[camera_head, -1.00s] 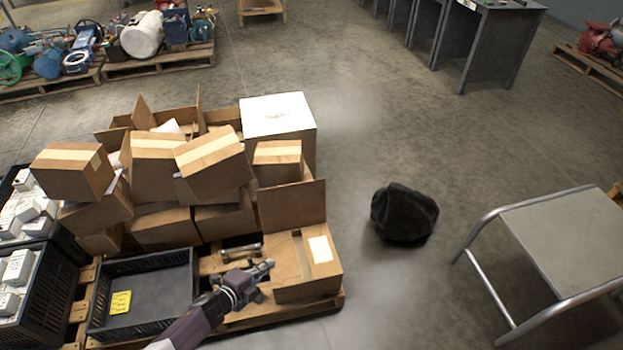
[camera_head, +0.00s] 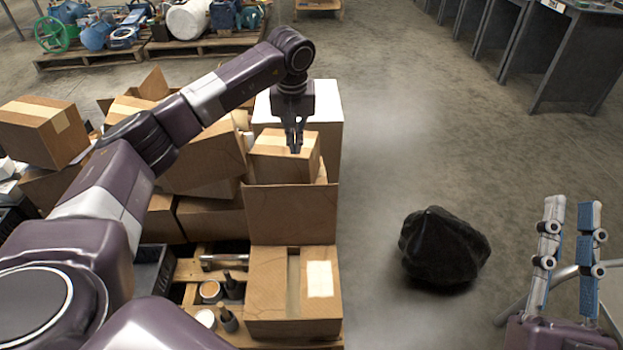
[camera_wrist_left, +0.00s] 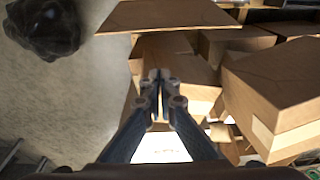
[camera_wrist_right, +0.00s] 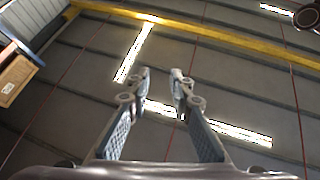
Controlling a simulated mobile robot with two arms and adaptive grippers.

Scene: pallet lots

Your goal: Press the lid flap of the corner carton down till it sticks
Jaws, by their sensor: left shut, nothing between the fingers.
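The corner carton (camera_head: 265,290) sits on the near right corner of the pallet, with a white label on its top. Its lid flap (camera_head: 291,216) stands upright along the carton's far edge. In the left wrist view the flap (camera_wrist_left: 165,15) shows at the top. My left gripper (camera_head: 295,150) is shut and empty, pointing down beyond the flap, by a smaller taped carton (camera_head: 284,160). Whether it touches that carton I cannot tell.
A black bag (camera_head: 444,247) lies on the floor to the right. Bottles and tape rolls sit left of the corner carton. Floor right of the pallet is otherwise clear.

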